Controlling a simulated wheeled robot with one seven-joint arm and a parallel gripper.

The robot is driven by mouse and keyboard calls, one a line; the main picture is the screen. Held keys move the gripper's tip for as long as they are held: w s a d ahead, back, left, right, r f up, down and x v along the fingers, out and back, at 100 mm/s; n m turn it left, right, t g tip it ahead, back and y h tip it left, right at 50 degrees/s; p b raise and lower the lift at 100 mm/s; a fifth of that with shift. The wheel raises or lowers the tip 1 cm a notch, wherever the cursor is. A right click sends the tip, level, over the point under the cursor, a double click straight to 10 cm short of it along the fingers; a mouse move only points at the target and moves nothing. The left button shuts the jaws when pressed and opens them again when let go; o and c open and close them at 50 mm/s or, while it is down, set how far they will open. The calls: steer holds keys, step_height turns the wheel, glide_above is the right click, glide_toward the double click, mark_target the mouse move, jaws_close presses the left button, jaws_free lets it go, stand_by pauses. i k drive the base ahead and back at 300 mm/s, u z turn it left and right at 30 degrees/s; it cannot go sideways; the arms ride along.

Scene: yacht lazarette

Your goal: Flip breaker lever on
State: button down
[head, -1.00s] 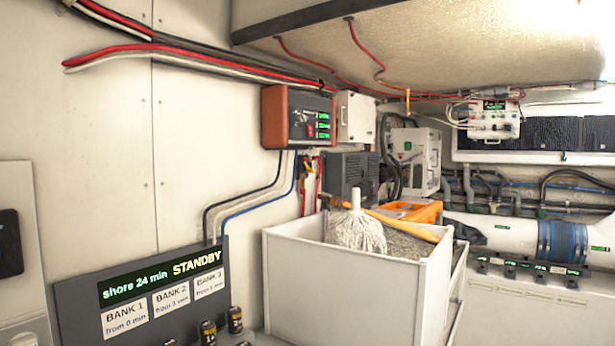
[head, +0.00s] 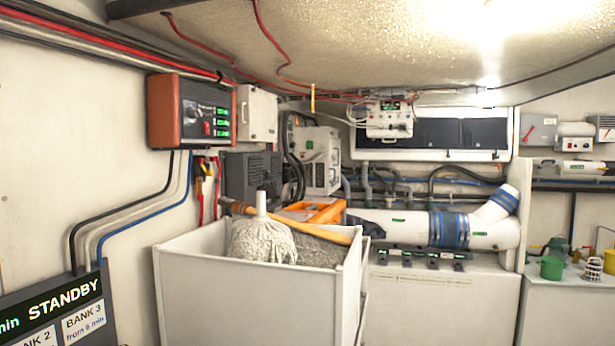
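A grey box (head: 538,130) with a small red lever (head: 528,133) is on the back wall at the far right. The lever is tilted; I cannot tell whether it is the breaker lever or which setting it shows. A red-orange unit (head: 191,112) with green readouts and a small red switch is on the left wall. A white box (head: 389,119) with small controls and wires hangs at the back centre; its details are too small to read. My gripper is not in view.
A counter (head: 565,310) with a green cup (head: 552,267) is at right. A STANDBY board (head: 60,310) is at lower left.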

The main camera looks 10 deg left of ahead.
mark_target(209, 172)
steer(key=z, duration=1.1)
steer(key=i, duration=2.4)
steer(key=u, duration=3.6)
steer(key=i, duration=0.35)
steer(key=z, duration=0.1)
